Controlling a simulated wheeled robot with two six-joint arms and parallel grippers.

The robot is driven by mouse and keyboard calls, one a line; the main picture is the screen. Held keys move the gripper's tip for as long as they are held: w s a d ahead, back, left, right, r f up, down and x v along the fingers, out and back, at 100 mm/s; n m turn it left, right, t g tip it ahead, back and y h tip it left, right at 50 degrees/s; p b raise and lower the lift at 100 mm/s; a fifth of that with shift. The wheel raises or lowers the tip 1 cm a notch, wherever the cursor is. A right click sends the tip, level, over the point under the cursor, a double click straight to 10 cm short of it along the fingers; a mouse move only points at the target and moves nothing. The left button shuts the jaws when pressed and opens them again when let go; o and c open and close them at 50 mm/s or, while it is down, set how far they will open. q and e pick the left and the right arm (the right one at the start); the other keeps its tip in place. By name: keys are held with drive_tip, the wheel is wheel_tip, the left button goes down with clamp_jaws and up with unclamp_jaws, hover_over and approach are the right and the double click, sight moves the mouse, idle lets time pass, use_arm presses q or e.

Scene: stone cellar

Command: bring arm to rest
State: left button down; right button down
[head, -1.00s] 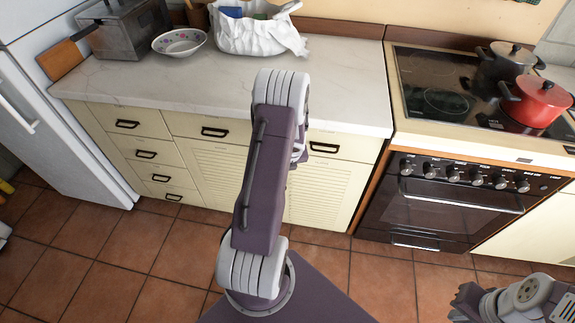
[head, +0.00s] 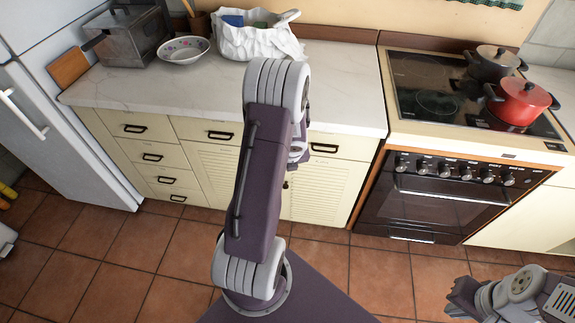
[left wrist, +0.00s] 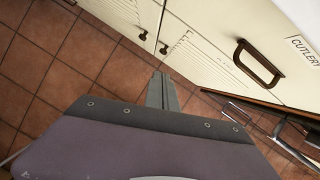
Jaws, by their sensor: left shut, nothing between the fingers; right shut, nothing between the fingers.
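My left arm (head: 262,185) stands raised in the middle of the head view, in front of the counter. Its gripper is hidden there behind the arm link. In the left wrist view my left gripper (left wrist: 162,90) is shut and empty, its fingers together in front of cabinet doors and floor tiles. My right gripper (head: 456,300) is shut and empty at the lower right of the head view, over the tiled floor.
A marble-topped counter (head: 335,95) holds a bowl (head: 184,50), a metal box (head: 128,38) and a white cloth-lined basket (head: 255,42). A stove (head: 435,200) carries a red pot (head: 522,102) and a dark pot (head: 492,65). A fridge (head: 75,130) stands left. A cutlery drawer handle (left wrist: 258,65) is near the left gripper.

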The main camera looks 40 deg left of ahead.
use_arm(q)
drive_tip(key=w+d+r+n+t+p, duration=0.1)
drive_tip(key=w+d+r+t+p, duration=0.2)
drive_tip(key=d+r, duration=0.9)
drive_tip(key=s+d+r+n+g+h+p, duration=0.1)
drive_tip(key=s+d+n, duration=0.4)
drive_tip(key=n, duration=0.7)
drive_tip(key=s+d+r+n+g+h+p, duration=0.1)
drive_tip(key=s+d+n+g+h, duration=0.1)
drive_tip(key=s+d+n, duration=0.3)
drive_tip(key=shift+s+n+g+h+p, duration=0.4)
drive_tip(key=shift+s+n+g, duration=0.3)
drive_tip(key=shift+s+n, duration=2.4)
drive_tip(key=shift+w+n, duration=0.8)
